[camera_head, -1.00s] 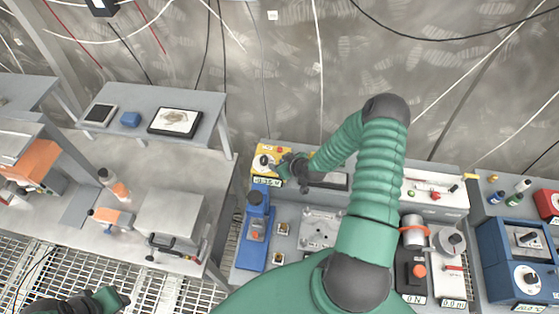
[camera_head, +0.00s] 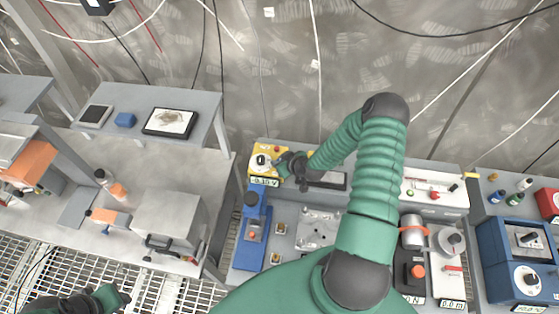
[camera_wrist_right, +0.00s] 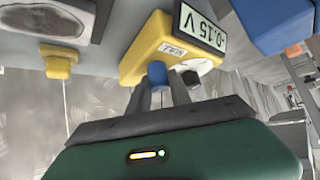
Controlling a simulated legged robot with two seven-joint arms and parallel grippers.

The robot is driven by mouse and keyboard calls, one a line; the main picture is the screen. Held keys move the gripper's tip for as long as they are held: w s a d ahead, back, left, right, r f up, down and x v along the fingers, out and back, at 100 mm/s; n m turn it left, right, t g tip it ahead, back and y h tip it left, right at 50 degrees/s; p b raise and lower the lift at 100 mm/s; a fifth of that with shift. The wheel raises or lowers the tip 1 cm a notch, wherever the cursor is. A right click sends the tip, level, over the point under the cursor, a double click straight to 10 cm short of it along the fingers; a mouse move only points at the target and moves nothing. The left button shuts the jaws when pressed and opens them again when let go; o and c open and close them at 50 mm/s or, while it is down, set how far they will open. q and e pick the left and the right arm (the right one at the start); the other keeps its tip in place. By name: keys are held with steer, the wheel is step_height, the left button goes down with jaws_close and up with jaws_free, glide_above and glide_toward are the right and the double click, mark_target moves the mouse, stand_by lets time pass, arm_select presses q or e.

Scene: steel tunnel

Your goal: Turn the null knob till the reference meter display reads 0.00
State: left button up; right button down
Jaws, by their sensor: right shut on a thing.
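The yellow reference meter (camera_head: 257,151) stands at the back left of the bench, with a white round dial face. In the right wrist view the meter (camera_wrist_right: 147,43) appears upside down, and its display (camera_wrist_right: 203,33) reads -0.15 V. The blue null knob (camera_wrist_right: 157,73) sticks out from the meter's face. My right gripper (camera_head: 280,165) reaches the meter's right side. In the wrist view the right gripper (camera_wrist_right: 160,84) is shut on the blue knob, one finger on each side. My left gripper (camera_head: 112,299) is low at the left, away from the meter; its jaws are unclear.
A blue device (camera_head: 252,232) stands in front of the meter, and a black-screened panel (camera_head: 327,180) lies to its right. A white panel with small knobs (camera_head: 432,188) is beyond my right arm. A dark knob (camera_wrist_right: 191,79) sits beside the held knob.

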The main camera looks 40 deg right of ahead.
steer(key=shift+d+r, duration=0.15)
steer(key=shift+d, duration=0.1)
steer(key=shift+w+a+m+h, duration=0.15)
steer(key=shift+a+m+h, duration=0.1)
steer(key=shift+m+h, duration=0.35)
steer(key=shift+m+g+h+b, duration=0.3)
steer(key=shift+m+h+b, duration=0.1)
steer(key=shift+m, duration=0.4)
steer(key=shift+d+m+g+h+b, duration=0.1)
steer(key=shift+m+g+h+b, duration=0.25)
steer(key=shift+m+h, duration=0.7)
steer(key=shift+r+m+g+h+b, duration=0.1)
steer(key=shift+m+g+h+b, duration=0.3)
steer(key=shift+m, duration=0.85)
steer(key=shift+m+g+h, duration=0.45)
steer(key=shift+m+g, duration=0.1)
steer(key=shift+m, duration=0.15)
